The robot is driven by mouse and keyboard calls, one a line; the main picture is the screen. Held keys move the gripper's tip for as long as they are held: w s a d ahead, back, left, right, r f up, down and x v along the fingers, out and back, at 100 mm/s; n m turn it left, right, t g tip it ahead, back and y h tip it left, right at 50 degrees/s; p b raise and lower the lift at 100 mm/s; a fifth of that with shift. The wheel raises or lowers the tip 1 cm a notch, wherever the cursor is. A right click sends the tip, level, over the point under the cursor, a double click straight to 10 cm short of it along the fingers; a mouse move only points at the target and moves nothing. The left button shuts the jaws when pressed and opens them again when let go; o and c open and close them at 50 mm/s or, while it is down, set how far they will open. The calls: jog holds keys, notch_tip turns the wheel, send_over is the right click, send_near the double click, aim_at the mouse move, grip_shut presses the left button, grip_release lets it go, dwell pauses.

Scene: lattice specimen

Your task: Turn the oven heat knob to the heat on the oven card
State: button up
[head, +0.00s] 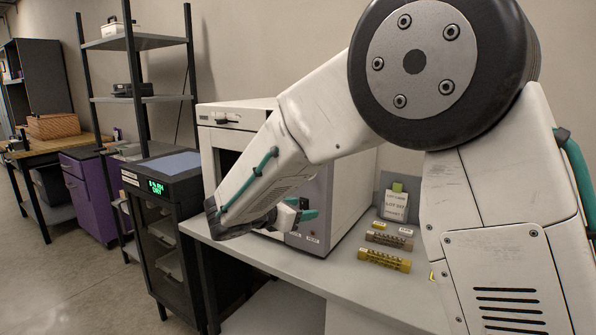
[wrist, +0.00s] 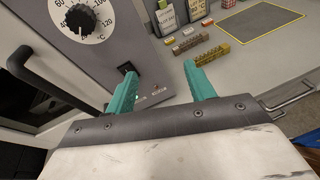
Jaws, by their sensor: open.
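The oven (head: 318,205) is a pale box on the bench, partly hidden behind my arm in the head view. In the wrist view its grey front panel (wrist: 108,42) carries the black round heat knob (wrist: 80,20) on a white dial. The marks 40, 60, 100 and 120 °C show; the knob's setting is not clear. My gripper (wrist: 160,86) is open and empty, its teal fingers below and right of the knob, apart from it. It also shows in the head view (head: 299,209).
A black switch (wrist: 125,68) sits on the panel below the knob. A black door handle (wrist: 32,66) sticks out at left. Brown and yellow notched blocks (head: 384,260) lie on the bench (head: 345,281). A dark cabinet (head: 160,185) with a green display stands left.

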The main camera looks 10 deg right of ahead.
jog(key=w+a+r+n+t, duration=0.4)
jog(key=w+r+n, duration=0.2)
jog(key=x, duration=0.8)
jog(key=shift+s+d+r+h, duration=0.3)
jog(key=shift+s, duration=0.05)
jog(key=c, duration=1)
